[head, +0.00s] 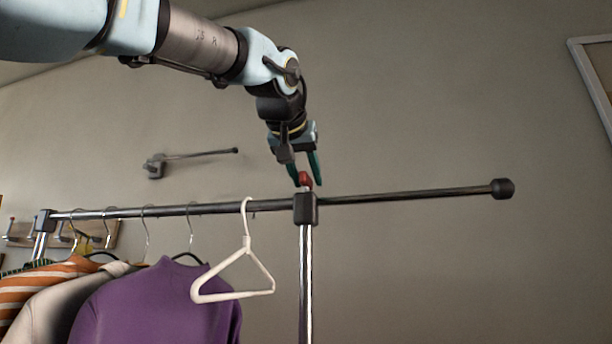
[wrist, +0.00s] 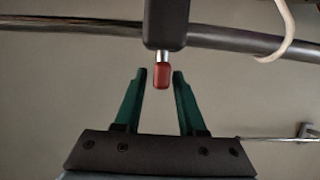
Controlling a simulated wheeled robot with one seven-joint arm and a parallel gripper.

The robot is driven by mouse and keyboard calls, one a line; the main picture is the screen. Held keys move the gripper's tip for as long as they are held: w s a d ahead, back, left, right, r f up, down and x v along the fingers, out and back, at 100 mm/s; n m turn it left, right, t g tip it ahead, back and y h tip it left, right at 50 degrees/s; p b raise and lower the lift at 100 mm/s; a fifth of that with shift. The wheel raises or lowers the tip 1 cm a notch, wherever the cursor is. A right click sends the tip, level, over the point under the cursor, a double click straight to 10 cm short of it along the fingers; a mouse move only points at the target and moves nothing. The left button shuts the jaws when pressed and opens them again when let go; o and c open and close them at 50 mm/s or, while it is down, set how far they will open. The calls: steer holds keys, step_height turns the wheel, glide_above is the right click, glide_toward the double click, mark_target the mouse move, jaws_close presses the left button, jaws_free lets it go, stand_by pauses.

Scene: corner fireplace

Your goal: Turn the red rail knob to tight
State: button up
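The red rail knob (head: 305,179) sits on top of the dark clamp block (head: 305,208) where the rail (head: 400,196) meets the upright post (head: 306,280). In the wrist view the red knob (wrist: 162,76) hangs on a short metal stem from the dark block (wrist: 166,22). My gripper (head: 306,184) points down from above, with its fingertips on either side of the knob. In the wrist view my gripper (wrist: 159,73) is open, its two green fingers apart with a visible gap to the knob on each side. No mark for tight is visible.
A white hanger (head: 247,270) hangs on the rail just left of the block. A purple garment (head: 150,305) and other clothes hang further left. A wall-mounted bar (head: 195,155) is behind. The rail's right part is bare up to its end cap (head: 503,189).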

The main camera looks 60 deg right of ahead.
jaws_close()
